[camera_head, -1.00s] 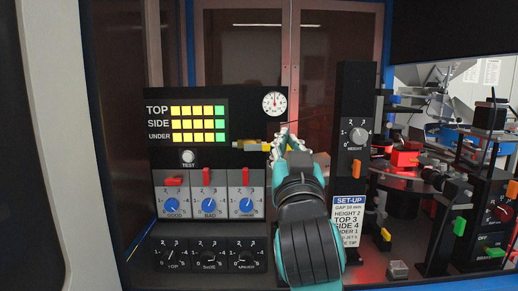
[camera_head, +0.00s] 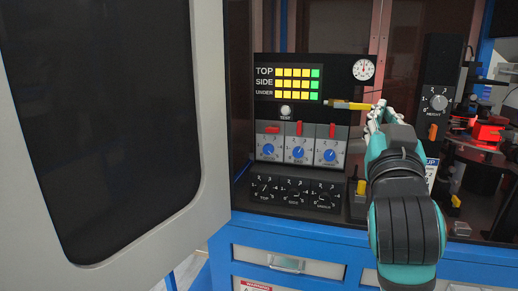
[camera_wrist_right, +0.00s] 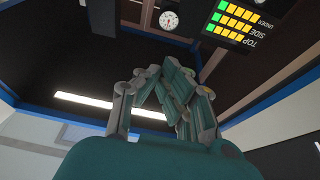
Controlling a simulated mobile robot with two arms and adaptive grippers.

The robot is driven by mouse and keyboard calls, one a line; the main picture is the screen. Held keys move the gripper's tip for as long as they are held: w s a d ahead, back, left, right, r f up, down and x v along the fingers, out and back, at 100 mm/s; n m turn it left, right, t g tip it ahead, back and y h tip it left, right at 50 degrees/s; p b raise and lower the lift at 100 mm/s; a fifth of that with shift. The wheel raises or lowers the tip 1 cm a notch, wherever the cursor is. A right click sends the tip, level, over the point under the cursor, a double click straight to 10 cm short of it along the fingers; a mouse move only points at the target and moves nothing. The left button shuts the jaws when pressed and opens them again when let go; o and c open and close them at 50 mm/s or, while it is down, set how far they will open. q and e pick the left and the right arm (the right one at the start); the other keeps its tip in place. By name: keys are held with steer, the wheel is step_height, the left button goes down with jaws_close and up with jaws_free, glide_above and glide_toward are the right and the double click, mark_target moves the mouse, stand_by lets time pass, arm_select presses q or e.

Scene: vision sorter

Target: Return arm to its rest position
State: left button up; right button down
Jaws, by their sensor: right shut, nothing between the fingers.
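My right arm (camera_head: 405,215) comes up from the lower right in the head view, in front of the machine. Its right gripper (camera_head: 374,114) is shut and empty, pointing up toward the panel. In the right wrist view the fingers of the same gripper (camera_wrist_right: 165,85) are drawn together with nothing between them. The fingertips appear beside the end of a yellow bar (camera_head: 347,105); I cannot tell whether they touch. My left gripper is not in view.
The control panel (camera_head: 265,112) has a lit yellow-green display (camera_head: 298,84), a round gauge (camera_head: 363,69), red switches and blue dials. A blue-edged cabinet (camera_head: 280,236) stands below. A large pale door with a dark window (camera_head: 120,120) fills the left. Red-lit machinery (camera_head: 487,132) is at right.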

step_height(320, 180, down, 33)
steer(key=s+n+g+y, duration=0.2)
steer(key=n+g+y, duration=0.2)
steer(key=g, duration=0.4)
steer(key=s+f+n+g+y, duration=0.25)
steer(key=s+f+g, duration=0.65)
steer(key=s+f, duration=1.6)
step_height(320, 180, down, 24)
steer(key=s+g+p, duration=0.2)
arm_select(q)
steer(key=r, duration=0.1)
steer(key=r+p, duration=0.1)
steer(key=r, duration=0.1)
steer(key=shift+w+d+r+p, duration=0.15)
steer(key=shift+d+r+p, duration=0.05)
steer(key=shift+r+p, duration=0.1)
arm_select(e)
steer(key=s+d+f, duration=0.2)
steer(key=s+f, duration=1.1)
steer(key=s, duration=0.3)
steer(key=shift+s+d+g, duration=0.3)
steer(key=shift+d+g, duration=0.05)
steer(key=shift+g, duration=0.05)
steer(key=shift+f, duration=0.1)
